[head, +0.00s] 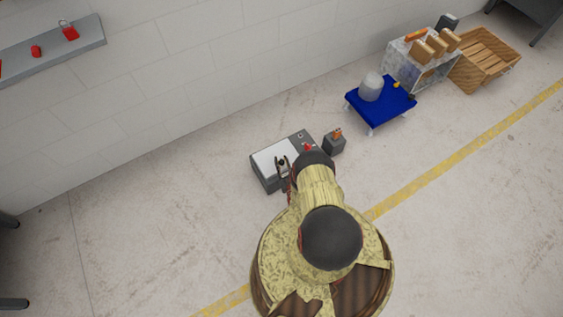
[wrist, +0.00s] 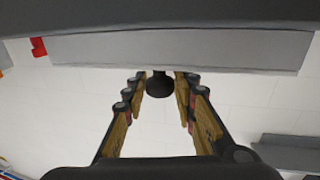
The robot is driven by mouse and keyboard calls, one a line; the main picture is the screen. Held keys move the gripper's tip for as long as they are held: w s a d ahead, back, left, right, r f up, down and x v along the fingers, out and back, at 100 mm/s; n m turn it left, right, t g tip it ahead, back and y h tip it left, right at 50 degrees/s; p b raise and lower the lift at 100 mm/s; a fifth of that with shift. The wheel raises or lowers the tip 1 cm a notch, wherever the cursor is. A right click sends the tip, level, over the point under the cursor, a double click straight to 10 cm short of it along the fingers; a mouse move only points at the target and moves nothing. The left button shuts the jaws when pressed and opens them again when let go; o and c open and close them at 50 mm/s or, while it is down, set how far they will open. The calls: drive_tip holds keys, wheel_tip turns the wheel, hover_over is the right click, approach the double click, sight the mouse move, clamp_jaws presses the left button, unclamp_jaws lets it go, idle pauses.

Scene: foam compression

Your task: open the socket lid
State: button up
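The likely socket is a low grey box (head: 266,180) on the floor by the wall, with a flat white panel (head: 270,157) on top; I cannot tell whether this panel is its lid. My gripper (head: 282,162) is over the panel's right part in the head view, partly hidden by my arm. In the wrist view my gripper (wrist: 160,78) has its two fingers apart. A dark round knob (wrist: 160,85) shows between the fingertips, below a grey edge. Narrow gaps seem to separate it from the fingers, and contact is not clear.
A small grey box with an orange top (head: 334,145) stands right of the socket box. A blue low table (head: 372,115) with a grey rounded object, a grey marbled crate (head: 405,71) and a wooden crate (head: 486,62) stand farther right. Floor left of the box is clear.

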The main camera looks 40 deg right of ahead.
drive_tip(key=c, duration=0.6)
clamp_jaws()
drive_tip(key=shift+r, duration=0.1)
